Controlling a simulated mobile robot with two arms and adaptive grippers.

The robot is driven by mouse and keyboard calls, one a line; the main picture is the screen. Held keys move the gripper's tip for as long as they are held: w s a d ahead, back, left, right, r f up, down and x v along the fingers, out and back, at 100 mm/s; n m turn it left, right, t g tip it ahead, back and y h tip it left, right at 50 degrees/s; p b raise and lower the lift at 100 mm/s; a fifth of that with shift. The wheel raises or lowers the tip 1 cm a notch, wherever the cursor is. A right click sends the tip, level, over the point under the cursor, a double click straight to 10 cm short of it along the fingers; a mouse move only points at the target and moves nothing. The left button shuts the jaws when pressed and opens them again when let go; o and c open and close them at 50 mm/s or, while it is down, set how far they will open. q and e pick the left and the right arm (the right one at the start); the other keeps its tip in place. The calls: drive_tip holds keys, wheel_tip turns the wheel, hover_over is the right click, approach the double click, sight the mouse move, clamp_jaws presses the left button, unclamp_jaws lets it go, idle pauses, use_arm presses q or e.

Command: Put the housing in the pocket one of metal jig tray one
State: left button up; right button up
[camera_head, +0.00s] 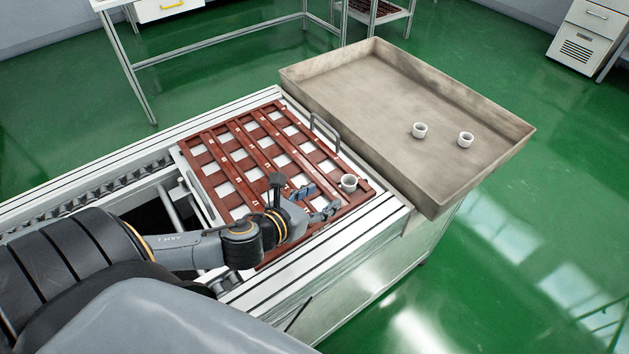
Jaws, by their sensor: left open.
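A small white cup-shaped housing (349,183) stands upright at the right corner of the red-brown jig tray (262,142). I cannot tell whether it is seated in a pocket. The tray is a grid of pockets with pale openings and lies on the conveyor. My left gripper (322,200) is open and empty, low over the tray's near right part, just left of and below the housing in the picture. Its fingers look apart from the housing. My arm and gripper hide part of the tray's near side. My right gripper is out of view.
A large metal bin (343,71) adjoins the conveyor's right end. Two more white housings, one on the left (419,130) and one on the right (465,139), stand inside it. A grey handle (325,131) rises at the tray's far right edge. The bin floor is mostly clear.

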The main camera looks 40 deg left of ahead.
use_arm(q)
drive_tip(key=shift+v, duration=1)
drive_tip(key=shift+w+r, duration=0.1)
